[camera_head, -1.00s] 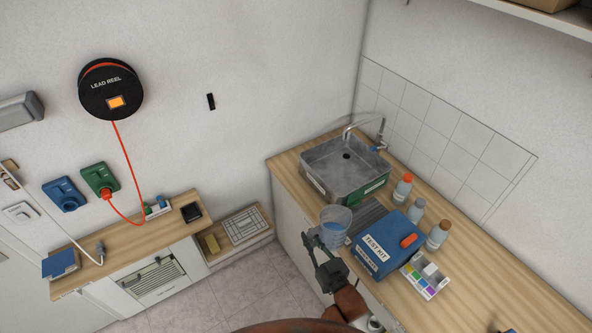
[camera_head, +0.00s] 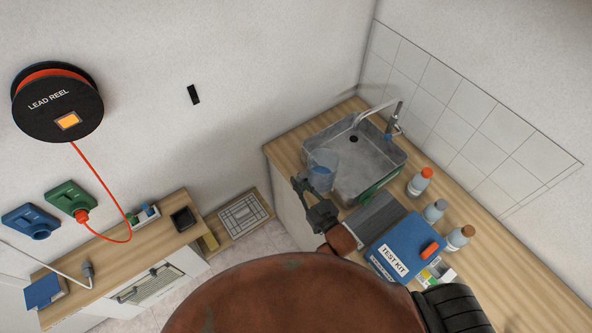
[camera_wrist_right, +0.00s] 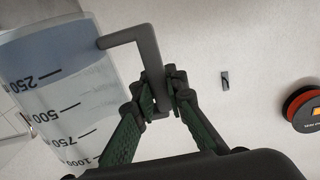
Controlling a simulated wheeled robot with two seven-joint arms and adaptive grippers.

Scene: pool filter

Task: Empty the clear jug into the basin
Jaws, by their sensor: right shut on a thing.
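The clear jug (camera_head: 323,157) shows at the left front edge of the metal basin (camera_head: 375,193) and overlaps its rim in the head view. Bluish liquid (camera_head: 320,177) is in it. My right gripper (camera_head: 311,203) is shut on the jug's grey handle, which the right wrist view shows between its fingers (camera_wrist_right: 160,103). In that view the jug (camera_wrist_right: 60,95) fills the left side with its volume marks, and its liquid is still inside. I see no clear pouring tilt and no stream. My left gripper is not in view.
The tap (camera_head: 392,118) arches over the basin's back. Several bottles (camera_head: 436,211) stand right of the basin. The blue test kit (camera_head: 402,240) and a grey ribbed mat (camera_head: 373,217) lie in front of it. A lead reel (camera_head: 50,112) hangs on the left wall.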

